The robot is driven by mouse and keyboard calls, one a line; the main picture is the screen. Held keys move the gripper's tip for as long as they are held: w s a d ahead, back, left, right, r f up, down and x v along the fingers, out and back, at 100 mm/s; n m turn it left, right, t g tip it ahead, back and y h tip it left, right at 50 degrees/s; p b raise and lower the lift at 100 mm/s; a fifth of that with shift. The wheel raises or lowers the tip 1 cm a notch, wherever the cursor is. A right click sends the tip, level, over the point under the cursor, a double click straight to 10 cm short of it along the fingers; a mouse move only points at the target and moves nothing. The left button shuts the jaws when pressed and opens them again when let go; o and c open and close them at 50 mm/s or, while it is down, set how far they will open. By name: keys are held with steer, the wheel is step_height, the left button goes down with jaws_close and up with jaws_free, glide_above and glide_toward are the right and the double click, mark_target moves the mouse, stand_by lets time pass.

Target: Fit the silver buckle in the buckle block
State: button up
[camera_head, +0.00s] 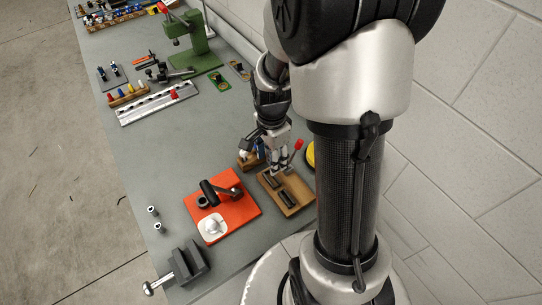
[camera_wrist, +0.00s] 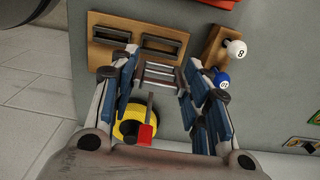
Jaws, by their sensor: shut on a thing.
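The buckle block looks to be a brown wooden board (camera_head: 298,207) with two dark rectangular frames or slots on it. It also shows at the top of the wrist view (camera_wrist: 100,50). My gripper (camera_head: 278,168) is over the far end of the board in the head view. In the wrist view its blue-padded fingers (camera_wrist: 162,68) are shut on the silver buckle (camera_wrist: 160,74), a barred metal frame between the fingertips. The buckle overlaps the board's near edge in the wrist view, apart from the slots. I cannot tell whether it touches the board.
A wooden rack with billiard balls (camera_wrist: 236,48) stands close on the right in the wrist view. A yellow round thing (camera_wrist: 128,112) with a red-tipped lever lies under the gripper. An orange plate (camera_head: 245,208) with a clamp and a grey vise (camera_head: 187,264) are nearby.

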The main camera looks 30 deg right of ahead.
steer(key=shift+f+b, duration=2.15)
steer(key=shift+f, duration=0.5)
steer(key=shift+a, duration=0.2)
steer(key=shift+f+b, duration=0.8)
steer(key=shift+f, duration=0.3)
steer(key=o, duration=1.1)
steer(key=shift+o, duration=0.2)
step_height(320, 180, up, 11)
steer(key=s+a+r+n+t, duration=0.4)
steer(key=s+a+r+n, duration=0.6)
steer(key=n, duration=0.7)
steer(key=shift+s+a+r+n+t, duration=0.15)
steer(key=shift+s+r+n+t, duration=0.2)
steer(key=shift+s, duration=1.4)
